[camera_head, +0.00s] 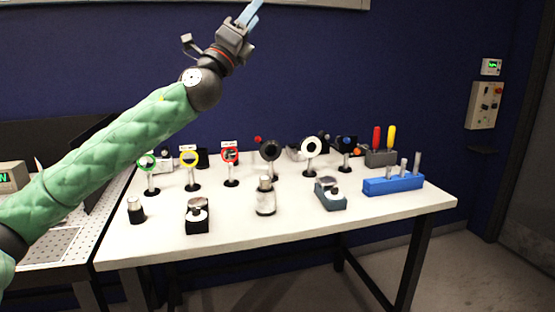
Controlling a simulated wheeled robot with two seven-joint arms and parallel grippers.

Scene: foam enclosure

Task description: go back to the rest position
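My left arm, in a green padded sleeve, comes in from the left and reaches up to the top middle of the head view. My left gripper (249,14) is raised high in front of the dark blue wall, above and clear of the table. Its light blue fingers point up toward the top edge, and their tips are partly cut off there. I cannot tell whether they are apart, and I see nothing held. My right gripper and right arm are not in view.
A white table (290,228) holds several ring-shaped stands, small devices, a blue block (393,185) with metal pegs, and a holder (381,158) with red and yellow handles. A perforated bench (88,222) stands at left. Wall boxes (485,106) hang at right.

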